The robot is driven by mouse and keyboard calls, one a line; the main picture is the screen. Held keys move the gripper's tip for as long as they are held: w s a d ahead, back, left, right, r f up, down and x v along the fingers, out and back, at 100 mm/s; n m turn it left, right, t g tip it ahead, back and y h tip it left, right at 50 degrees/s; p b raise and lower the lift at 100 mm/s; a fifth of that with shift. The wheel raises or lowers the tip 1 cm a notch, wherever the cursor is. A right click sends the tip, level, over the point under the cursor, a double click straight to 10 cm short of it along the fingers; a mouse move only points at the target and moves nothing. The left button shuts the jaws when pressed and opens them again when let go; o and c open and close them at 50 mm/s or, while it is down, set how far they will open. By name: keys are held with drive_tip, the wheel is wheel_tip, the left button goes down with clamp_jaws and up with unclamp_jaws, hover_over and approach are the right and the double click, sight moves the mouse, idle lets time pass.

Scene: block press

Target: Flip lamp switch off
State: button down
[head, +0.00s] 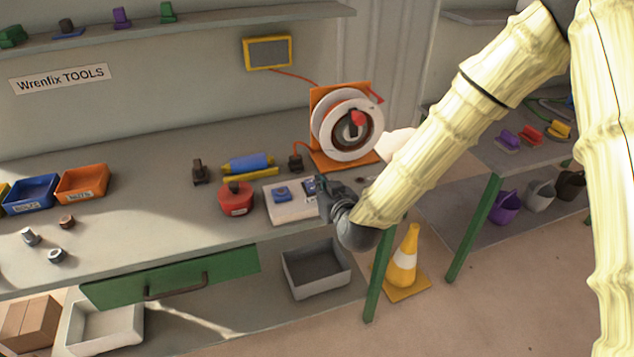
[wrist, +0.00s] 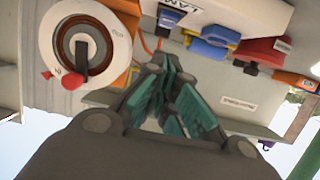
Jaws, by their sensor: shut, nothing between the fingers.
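A white switch panel (head: 293,212) lies on the bench, with a blue switch (head: 281,194) on its left and a darker blue one (head: 309,187) on its right. My gripper (head: 321,184) is shut and empty, at the panel's right end; I cannot tell if it touches the right switch. In the wrist view, the closed fingertips (wrist: 166,66) are just below the panel's edge (wrist: 245,14). A label starting "LAM" shows there beside a small blue part (wrist: 167,17); the rest is cut off.
A cable reel (head: 347,126) stands behind my gripper. Bins (head: 82,184) are far left. The bench's front edge is close below the panel.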

drive_tip(key=shift+f+v, duration=0.15)
drive_tip(key=shift+v, duration=0.65)
drive_tip(key=shift+f+v, duration=0.1)
drive_tip(key=shift+v, duration=0.65)
drive_tip(key=shift+f, duration=0.1)
drive_tip(key=s+d+f+m+g+h, duration=0.1)
drive_tip(key=s+d+f+g, duration=0.1)
drive_tip(key=s+d+f, duration=0.45)
drive_tip(key=s+d+f+g+h, duration=0.1)
drive_tip(key=s+f+g, duration=0.25)
drive_tip(key=f, duration=0.65)
drive_tip(key=s+d+f+m+g+h, duration=0.1)
drive_tip(key=s+d+f, duration=0.2)
drive_tip(key=s+f, duration=0.4)
drive_tip(key=s+d+f+m+g, duration=0.1)
drive_tip(key=s+d+f+g, duration=0.1)
drive_tip(key=s+d+f, duration=0.2)
drive_tip(key=s+d+f+m+g+h, duration=0.1)
drive_tip(key=s+d+f, duration=0.3)
drive_tip(key=s, duration=0.7)
drive_tip(key=s+d+f+g+h, duration=0.1)
drive_tip(key=s+d+f+g, duration=0.3)
drive_tip(key=s, duration=0.4)
drive_tip(key=shift+d+f+m, duration=0.4)
drive_tip(key=shift+d, duration=0.4)
